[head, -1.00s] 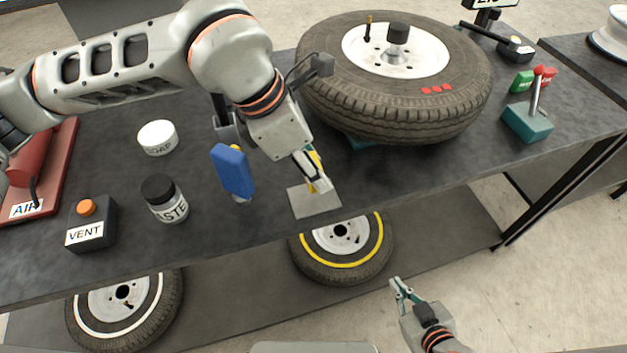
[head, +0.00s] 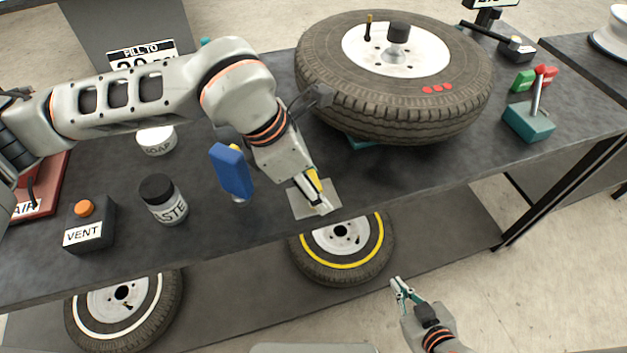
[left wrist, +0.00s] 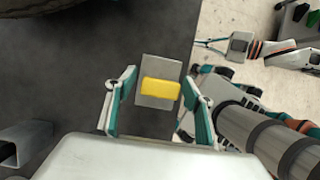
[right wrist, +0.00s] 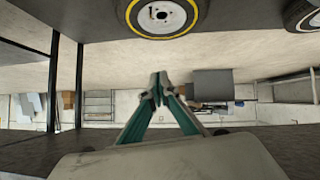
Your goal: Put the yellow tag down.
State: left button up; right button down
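The yellow tag (left wrist: 161,90) lies across a light grey square plate (left wrist: 157,66) in the left wrist view, between my left fingers and apart from the left one. In the head view a bit of the tag (head: 314,181) shows beside the fingers; the rest is hidden. The plate (head: 299,203) lies flat near the bench's front edge. My left gripper (head: 319,207) is over the plate; its fingers (left wrist: 158,104) are spread wider than the tag. My right gripper (head: 398,287) is off the bench, low in front, with its fingertips together in the right wrist view (right wrist: 159,88).
Close left of the plate stands a blue-topped item (head: 232,171), then a paste jar (head: 164,200) and a vent button box (head: 89,228). A big tyre (head: 400,110) lies behind right. Bare bench top (head: 400,165) is free to the right.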

pick_arm(q)
jog(key=shift+r, duration=0.1)
jog(key=shift+a+r, duration=0.1)
jog(key=shift+r, duration=0.2)
jog(key=p+v, duration=0.2)
jog(key=v, duration=0.2)
jog(key=shift+a+r+p, duration=0.1)
jog(key=shift+r+p, duration=0.3)
jog(key=p+v, duration=0.2)
jog(key=v, duration=0.4)
jog(key=shift+s+a+r, duration=0.15)
jog(key=shift+a+r, duration=0.05)
jog(key=shift+r, duration=0.05)
jog(key=shift+s, duration=0.1)
